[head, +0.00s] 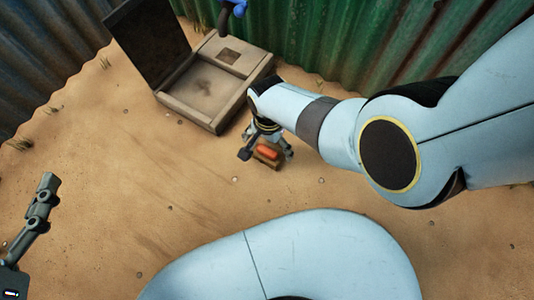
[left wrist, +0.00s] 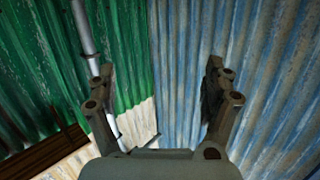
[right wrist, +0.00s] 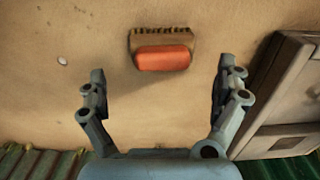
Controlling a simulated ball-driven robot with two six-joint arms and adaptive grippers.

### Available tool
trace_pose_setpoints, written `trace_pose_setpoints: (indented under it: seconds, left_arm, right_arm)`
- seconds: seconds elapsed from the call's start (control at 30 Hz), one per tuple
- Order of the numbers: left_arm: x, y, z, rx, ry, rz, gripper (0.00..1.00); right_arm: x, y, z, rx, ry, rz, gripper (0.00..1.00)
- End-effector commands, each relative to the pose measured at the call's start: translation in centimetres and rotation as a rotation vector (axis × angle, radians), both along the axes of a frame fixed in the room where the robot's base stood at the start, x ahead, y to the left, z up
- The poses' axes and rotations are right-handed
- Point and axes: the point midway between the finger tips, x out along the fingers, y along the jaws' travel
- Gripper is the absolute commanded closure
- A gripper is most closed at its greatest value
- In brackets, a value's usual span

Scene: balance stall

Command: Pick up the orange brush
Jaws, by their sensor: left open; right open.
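The orange brush (right wrist: 162,57) has an orange back and a brown bristle edge. It lies on the sandy ground in the right wrist view, ahead of my right gripper (right wrist: 162,90) and centred between its open fingers. In the head view the brush (head: 267,153) shows just below the right gripper (head: 268,143), partly covered by it. The right gripper is open and empty; I cannot tell its exact height above the brush. My left gripper (left wrist: 160,85) is open and empty, facing corrugated walls. One of its fingers shows at the left of the head view (head: 42,200).
An open wooden case (head: 205,85) with a raised dark lid lies on the ground just beyond the right gripper. It also shows at the right of the right wrist view (right wrist: 285,95). Corrugated metal walls (head: 330,50) close off the back. The sandy ground at left is clear.

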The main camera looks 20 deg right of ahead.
Motion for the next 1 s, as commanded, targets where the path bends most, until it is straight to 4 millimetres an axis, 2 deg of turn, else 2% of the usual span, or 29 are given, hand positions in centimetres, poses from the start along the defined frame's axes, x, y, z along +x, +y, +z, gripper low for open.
trace_pose_setpoints:
  seconds: [0.2,0.5,0.8,1.0]
  left_arm:
    - [2.6,-0.5,4.4,0.0,-0.198,-0.022,0.16]
    - [4.7,-1.3,11.3,0.001,-0.489,-0.058,0.16]
    - [4.5,-2.2,18.5,0.003,-0.809,-0.1,0.16]
    - [3.4,-2.6,22.1,0.004,-0.986,-0.126,0.16]
  right_arm:
    - [-0.1,0.2,-1.1,0.001,0.002,0.0,0.0]
    - [-0.1,0.4,-2.3,0.001,0.002,0.0,0.0]
    - [-0.1,0.4,-3.8,0.0,0.003,0.0,0.0]
    - [-0.1,0.4,-4.5,0.0,0.001,0.0,0.0]
